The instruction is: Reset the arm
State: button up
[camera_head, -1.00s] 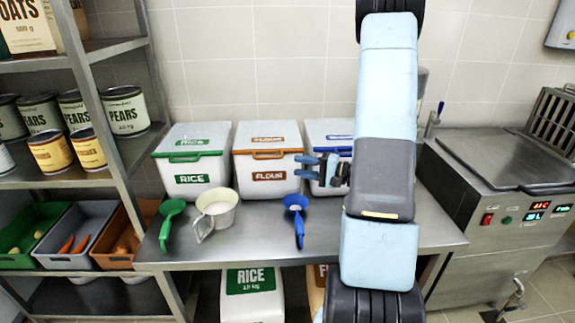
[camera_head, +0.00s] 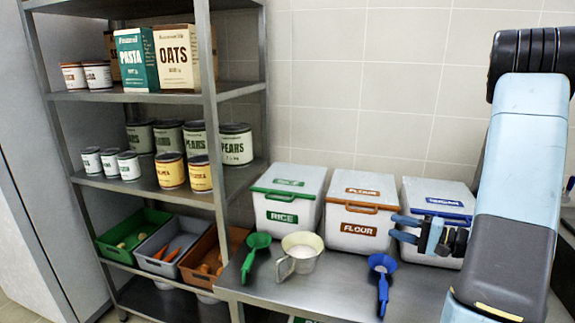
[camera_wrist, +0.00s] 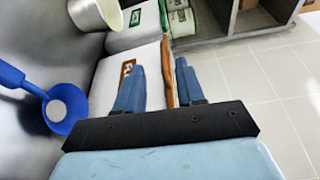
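My gripper (camera_head: 425,238) is in front of the blue-lidded white bin (camera_head: 437,200) in the head view, above the steel counter (camera_head: 335,290). In the wrist view my gripper (camera_wrist: 157,82) has its two blue fingers apart with nothing held between them. My arm rises along the right side of the head view and hides part of the counter and wall.
White bins marked RICE (camera_head: 285,215) and FLOUR (camera_head: 358,228) stand left of the blue-lidded one. A green scoop (camera_head: 256,252), a cream measuring cup (camera_head: 301,256) and a blue scoop (camera_head: 382,275) lie in front. A steel shelf (camera_head: 228,170) with cans, boxes and vegetable trays stands left.

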jog(key=s+a+r+n+g+h, duration=0.2)
jog(key=s+a+r+n+g, duration=0.1)
jog(key=s+a+r+g, duration=0.3)
jog(key=s+a+r+n+g+h, duration=0.2)
jog(key=s+a+r+n+g, duration=0.3)
jog(key=a, duration=0.3)
jog(key=s+d+r+t+h, duration=0.1)
jog(key=s+r+t+h, duration=0.4)
jog(key=s+r+h, duration=0.4)
jog(key=shift+s+d+n+t+h, duration=0.3)
jog(key=shift+s, duration=0.25)
